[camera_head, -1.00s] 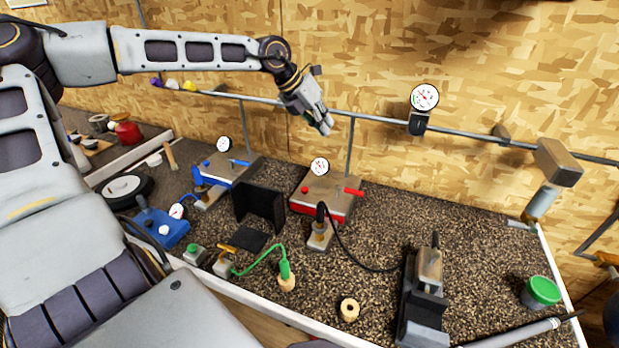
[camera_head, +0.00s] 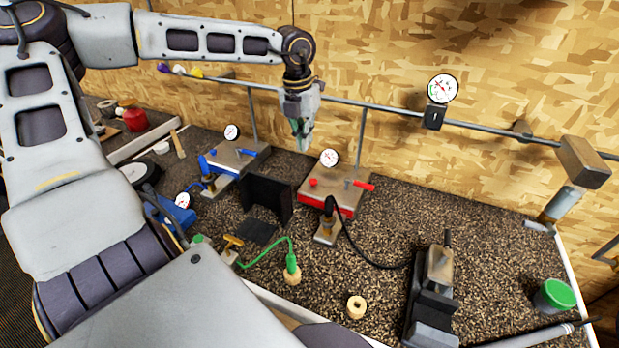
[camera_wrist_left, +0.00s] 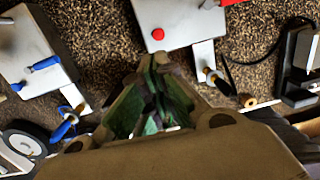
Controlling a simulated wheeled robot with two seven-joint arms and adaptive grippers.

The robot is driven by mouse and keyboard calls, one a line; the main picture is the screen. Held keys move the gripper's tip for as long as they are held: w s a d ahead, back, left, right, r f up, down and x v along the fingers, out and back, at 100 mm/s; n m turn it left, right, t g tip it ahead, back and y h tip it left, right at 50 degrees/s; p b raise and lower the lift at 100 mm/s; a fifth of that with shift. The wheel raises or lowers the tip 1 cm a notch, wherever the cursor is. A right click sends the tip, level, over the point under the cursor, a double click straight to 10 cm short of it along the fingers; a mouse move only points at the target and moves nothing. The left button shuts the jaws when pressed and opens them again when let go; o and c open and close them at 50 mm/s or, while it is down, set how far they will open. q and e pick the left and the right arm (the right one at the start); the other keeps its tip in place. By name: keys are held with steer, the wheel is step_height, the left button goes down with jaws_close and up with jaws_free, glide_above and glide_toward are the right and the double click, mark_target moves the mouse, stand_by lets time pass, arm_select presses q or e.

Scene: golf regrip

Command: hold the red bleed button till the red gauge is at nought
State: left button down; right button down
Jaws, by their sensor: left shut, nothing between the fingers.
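The red unit (camera_head: 335,192) stands on the bench with a grey top plate. Its red bleed button (camera_head: 313,182) is a small round knob at the top's left side; it also shows in the left wrist view (camera_wrist_left: 158,34). The red unit's gauge (camera_head: 329,158) is a white dial behind the button; its needle is too small to read. My left gripper (camera_head: 303,146) points down, shut and empty, above and behind the button, apart from it. In the left wrist view its fingers (camera_wrist_left: 152,100) are together. My right gripper is not in view.
A blue unit (camera_head: 234,158) with its own gauge (camera_head: 231,131) stands to the left. A dark upright plate (camera_head: 268,196) stands between the units. A rail (camera_head: 385,112) with a large gauge (camera_head: 443,88) runs along the wall. A black hose leaves the red unit's front.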

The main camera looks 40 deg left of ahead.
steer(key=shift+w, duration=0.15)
arm_select(q)
steer(key=shift+f, duration=0.1)
glide_toward(313, 183)
steer(key=shift+s+a+f+p, duration=0.1)
steer(key=shift+s+f+p, duration=0.1)
steer(key=shift+f, duration=0.6)
steer(key=shift+s+f+p, duration=0.15)
steer(key=shift+f, duration=0.6)
steer(key=shift+w+f, duration=0.1)
steer(key=shift+f, duration=1.05)
steer(key=shift+w+f, duration=0.1)
steer(key=shift+f, duration=0.7)
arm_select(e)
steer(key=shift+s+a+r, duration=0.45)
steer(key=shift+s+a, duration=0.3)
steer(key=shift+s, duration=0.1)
